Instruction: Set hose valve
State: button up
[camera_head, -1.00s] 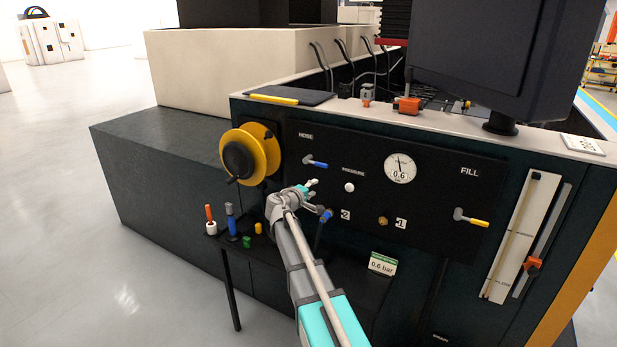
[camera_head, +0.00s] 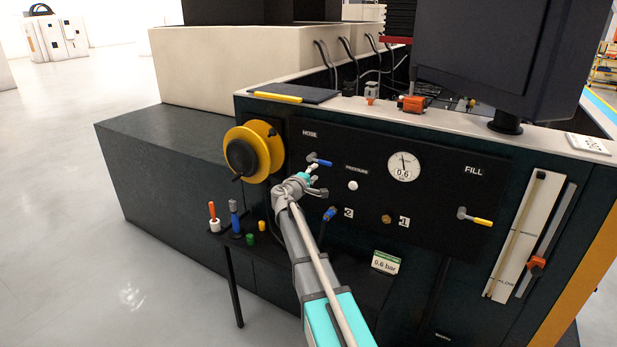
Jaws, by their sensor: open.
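The hose valve is a small lever with a blue handle (camera_head: 320,161) under the HOSE label (camera_head: 310,133) on the dark panel. Its handle points right and slightly down. My gripper (camera_head: 314,174) is just below the blue handle, its light fingertips pointing up toward it. I cannot tell whether they touch it. The gripper is open, with nothing seen between its fingers. My wrist hides part of the panel below the valve.
A yellow hose reel (camera_head: 268,147) stands left of the valve. A white knob (camera_head: 353,186), a gauge (camera_head: 404,167) reading 0.6 and a yellow-handled FILL valve (camera_head: 481,221) are to the right. A small dark table (camera_head: 262,262) holding several small items stands below.

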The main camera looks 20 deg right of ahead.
aim_at(325, 164)
jog(key=shift+x, duration=3.8)
jog(key=shift+w+d, duration=0.25)
grip_shut()
